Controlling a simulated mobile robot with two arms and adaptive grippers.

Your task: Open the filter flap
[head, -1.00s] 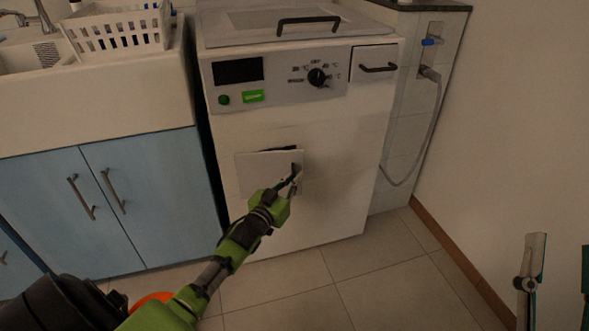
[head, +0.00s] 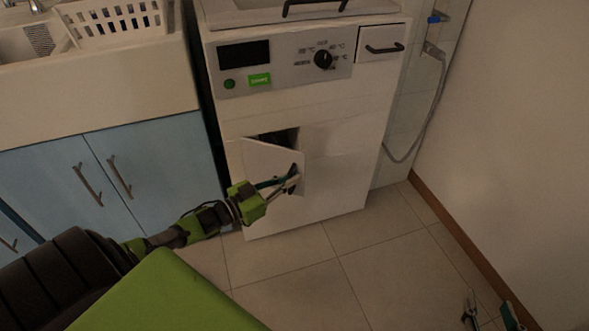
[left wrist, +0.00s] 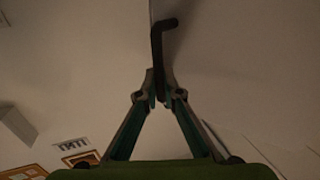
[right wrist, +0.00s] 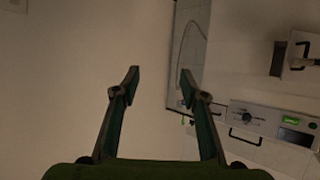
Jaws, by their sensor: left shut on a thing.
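The white filter flap (head: 262,160) low on the front of the white washing machine stands partly open. A dark gap (head: 286,137) shows above its upper edge, widest toward the right. My left gripper (head: 292,181) is at the right part of the flap, shut on its dark handle. In the left wrist view the fingertips (left wrist: 160,98) close around the lower end of the bent dark handle (left wrist: 157,45). The inside behind the flap is mostly hidden. My right gripper (head: 487,312) is at the bottom right of the head view; in the right wrist view (right wrist: 160,80) its fingers are apart and empty.
Blue cabinet doors (head: 70,195) under a sink stand left of the machine. The control panel (head: 285,63) and a drawer handle (head: 384,48) are above the flap. A grey hose (head: 436,95) hangs on the right wall. The tiled floor (head: 350,265) in front is clear.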

